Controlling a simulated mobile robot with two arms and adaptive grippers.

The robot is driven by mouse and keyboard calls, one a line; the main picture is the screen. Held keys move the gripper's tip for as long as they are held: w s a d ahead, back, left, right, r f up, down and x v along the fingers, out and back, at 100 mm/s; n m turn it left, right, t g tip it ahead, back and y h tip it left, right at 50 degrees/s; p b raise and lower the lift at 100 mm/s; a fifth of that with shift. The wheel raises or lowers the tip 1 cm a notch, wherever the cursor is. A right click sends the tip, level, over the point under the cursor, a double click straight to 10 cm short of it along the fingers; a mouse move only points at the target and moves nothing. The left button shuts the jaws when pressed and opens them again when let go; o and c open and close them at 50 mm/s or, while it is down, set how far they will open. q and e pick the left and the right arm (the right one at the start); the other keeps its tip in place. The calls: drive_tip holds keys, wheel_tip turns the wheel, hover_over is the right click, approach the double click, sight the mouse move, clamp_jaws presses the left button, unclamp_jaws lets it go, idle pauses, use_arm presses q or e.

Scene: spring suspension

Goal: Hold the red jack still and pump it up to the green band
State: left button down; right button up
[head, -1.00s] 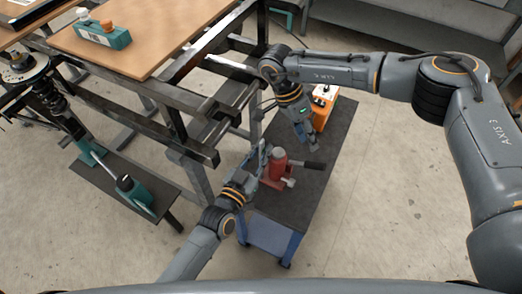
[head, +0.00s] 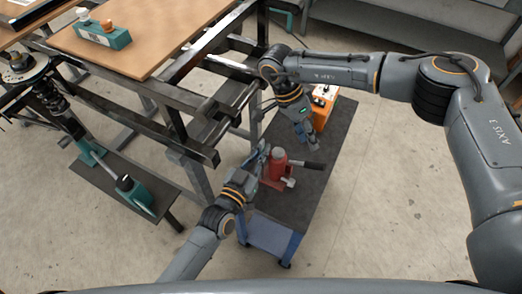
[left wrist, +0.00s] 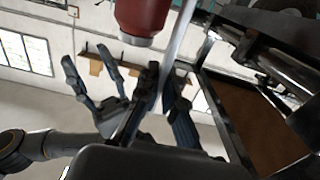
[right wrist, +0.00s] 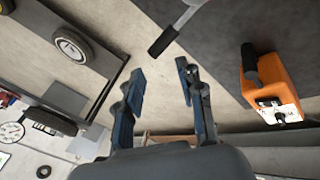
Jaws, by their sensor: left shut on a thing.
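The red jack (head: 279,163) stands on the dark top of a cart. Its lower body fills the top of the left wrist view (left wrist: 143,18). Its handle ends in a black grip (head: 313,165) that points right. My left gripper (head: 264,154) is at the jack's left side. Its fingers (left wrist: 162,88) are shut on a thin pale bar (left wrist: 181,35) beside the jack; I cannot tell if the bar belongs to the jack. My right gripper (right wrist: 160,85) is open and empty. The black grip (right wrist: 163,40) lies beyond its fingertips, untouched. No green band is visible.
An orange box (head: 322,106) stands at the cart's far end, close to my right gripper. A steel-framed bench (head: 190,150) stands left of the cart. A teal jack (head: 135,193) is on a low board further left. Floor right of the cart is clear.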

idle(0.4)
clamp_jaws()
drive_tip(key=s+d+m+y, duration=0.1)
drive_tip(key=m+y, duration=0.1)
drive_tip(key=s+d+m+t+y, duration=0.1)
drive_tip(key=d+m, duration=0.1)
drive_tip(key=m, duration=0.1)
drive_tip(key=s+d+m+t+y, duration=0.1)
drive_tip(key=d+m+y, duration=0.1)
drive_tip(key=shift+d+f+m+y, duration=0.15)
drive_tip(key=shift+f+m+y, duration=0.15)
drive_tip(key=shift+f+m, duration=0.1)
drive_tip(key=shift+d+r+m+t, duration=0.3)
drive_tip(key=shift+d+t, duration=0.1)
drive_tip(key=shift+d, duration=0.05)
drive_tip(key=shift+w, duration=0.1)
